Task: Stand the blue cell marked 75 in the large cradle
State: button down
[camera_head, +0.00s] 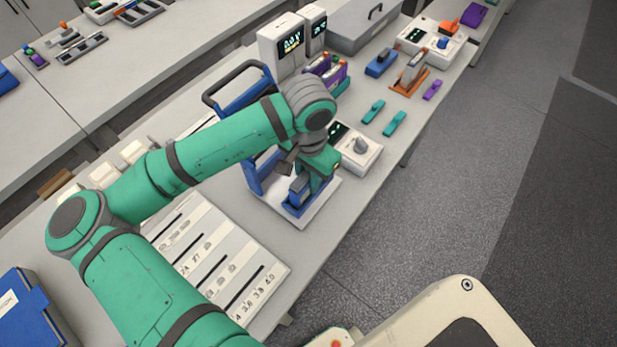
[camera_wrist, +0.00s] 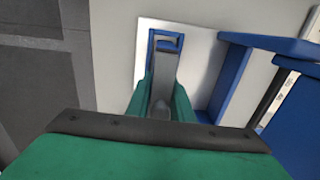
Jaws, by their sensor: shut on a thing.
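My gripper (camera_head: 312,172) points down over a white plate (camera_head: 318,208) at the bench's front edge. In the wrist view its green fingers (camera_wrist: 163,100) are closed on a narrow piece with a grey face (camera_wrist: 163,70), which I take to be the cell. Its marking cannot be read and most of it is hidden. A blue cradle (camera_head: 294,208) stands on the plate directly below the fingers. In the wrist view its blue rectangular rim (camera_wrist: 166,34) shows just beyond the held piece. I cannot tell whether the cell rests inside it.
A blue upright frame (camera_head: 252,178) stands close to the left. A box with a grey knob (camera_head: 362,147) is close to the right, with teal pieces (camera_head: 394,123) beyond. An orange holder (camera_head: 408,80) stands farther back. A slotted white panel (camera_head: 215,255) lies in front.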

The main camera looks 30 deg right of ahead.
jog(key=shift+w, duration=0.1)
jog(key=shift+a, duration=0.1)
jog(key=c, duration=1.6)
grip_release()
jog(key=shift+f, duration=0.1)
jog(key=shift+o, duration=0.2)
notch_tip(320, 180, up, 12)
jog(key=shift+r, duration=0.15)
